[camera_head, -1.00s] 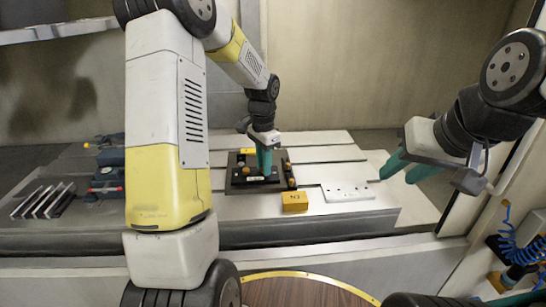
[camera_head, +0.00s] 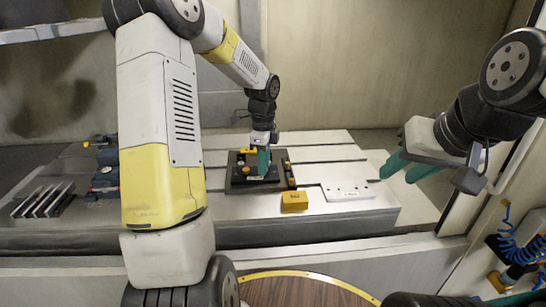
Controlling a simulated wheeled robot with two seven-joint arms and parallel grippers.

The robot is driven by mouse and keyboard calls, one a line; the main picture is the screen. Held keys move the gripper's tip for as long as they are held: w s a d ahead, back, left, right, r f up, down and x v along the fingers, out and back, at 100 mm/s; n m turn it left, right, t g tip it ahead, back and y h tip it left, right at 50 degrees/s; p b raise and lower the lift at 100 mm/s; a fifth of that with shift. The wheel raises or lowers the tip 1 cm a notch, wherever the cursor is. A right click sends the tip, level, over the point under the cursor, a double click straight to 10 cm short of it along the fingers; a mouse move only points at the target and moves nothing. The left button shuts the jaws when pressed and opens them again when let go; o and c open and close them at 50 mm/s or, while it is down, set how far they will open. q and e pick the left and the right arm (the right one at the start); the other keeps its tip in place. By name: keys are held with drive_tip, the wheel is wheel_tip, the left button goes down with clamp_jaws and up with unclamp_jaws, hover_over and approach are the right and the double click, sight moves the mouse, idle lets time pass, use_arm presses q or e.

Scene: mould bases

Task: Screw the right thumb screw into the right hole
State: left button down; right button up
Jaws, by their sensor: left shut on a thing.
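The dark mould base (camera_head: 240,186) lies on the slotted machine table, with yellow parts along its right and back edges. My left gripper (camera_head: 263,172) points down over the middle of the mould base, its green fingers close together. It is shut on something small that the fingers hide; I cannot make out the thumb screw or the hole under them. A small yellow knob (camera_head: 246,170) shows just left of the fingers. My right gripper (camera_head: 397,170) hangs in the air at the right, its green fingers apart and empty, away from the mould base.
A rack of upright plates (camera_head: 42,200) and a dark vise (camera_head: 104,180) stand at the left. A blue coiled hose (camera_head: 518,240) hangs at the lower right.

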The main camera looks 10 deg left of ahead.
use_arm(q)
drive_tip(key=m, duration=0.6)
drive_tip(key=shift+s+f+m, duration=0.1)
drive_tip(key=shift+f+m, duration=0.1)
drive_tip(key=shift+m, duration=1)
drive_tip(key=m, duration=0.8)
drive_tip(key=shift+m, duration=0.5)
